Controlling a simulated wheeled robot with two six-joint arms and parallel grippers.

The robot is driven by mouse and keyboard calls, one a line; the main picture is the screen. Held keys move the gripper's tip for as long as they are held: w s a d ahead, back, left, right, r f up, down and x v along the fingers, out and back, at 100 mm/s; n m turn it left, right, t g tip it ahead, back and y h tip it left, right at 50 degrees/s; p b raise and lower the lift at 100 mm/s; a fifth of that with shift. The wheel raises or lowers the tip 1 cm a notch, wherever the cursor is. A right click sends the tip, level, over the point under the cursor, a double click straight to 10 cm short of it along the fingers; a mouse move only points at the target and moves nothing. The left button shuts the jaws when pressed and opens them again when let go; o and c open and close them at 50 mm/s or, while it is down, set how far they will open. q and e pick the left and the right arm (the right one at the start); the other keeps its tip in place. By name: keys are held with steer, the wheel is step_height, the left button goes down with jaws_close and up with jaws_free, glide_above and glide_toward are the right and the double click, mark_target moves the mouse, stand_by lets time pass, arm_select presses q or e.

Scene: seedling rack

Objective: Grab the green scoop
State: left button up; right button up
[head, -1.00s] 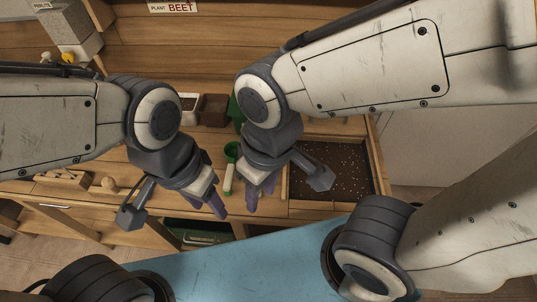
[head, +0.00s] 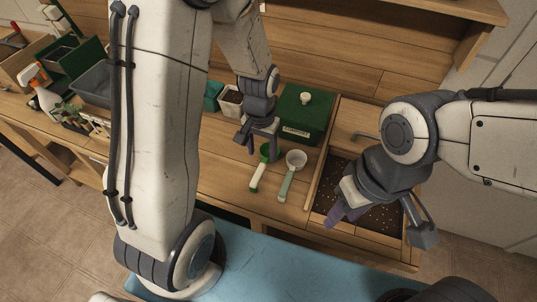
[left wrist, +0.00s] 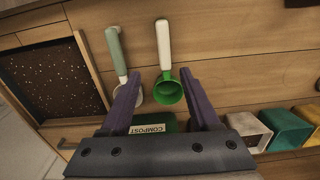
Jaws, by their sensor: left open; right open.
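The green scoop (head: 265,153) lies on the wooden bench, with a bright green cup and a white handle pointing to the front. In the left wrist view its cup (left wrist: 168,91) appears between my fingertips. A second scoop (head: 288,181), with a white cup and pale green handle, lies just to its right; its handle also shows in the left wrist view (left wrist: 117,50). My left gripper (head: 259,141) is open and empty, just behind the green cup and seemingly above the bench. My right gripper (head: 347,214) is open over the soil tray.
A green compost box (head: 304,112) stands behind the scoops. The soil tray's wooden rim (head: 320,179) is to their right. Small pots, including a white one (head: 230,101), stand at the back left. The bench front left of the scoops is clear.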

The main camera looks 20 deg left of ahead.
mark_target(260, 169)
arm_select(q)
steer(key=f, duration=0.5)
steer(key=shift+w+a+f, duration=0.1)
steer(key=shift+a+f, duration=0.2)
step_height(260, 169, down, 4)
steer(key=shift+w+a+f+p, duration=0.1)
steer(key=shift+f+p, duration=0.05)
steer(key=shift+p, duration=0.6)
steer(key=shift+f, duration=0.55)
jaws_close()
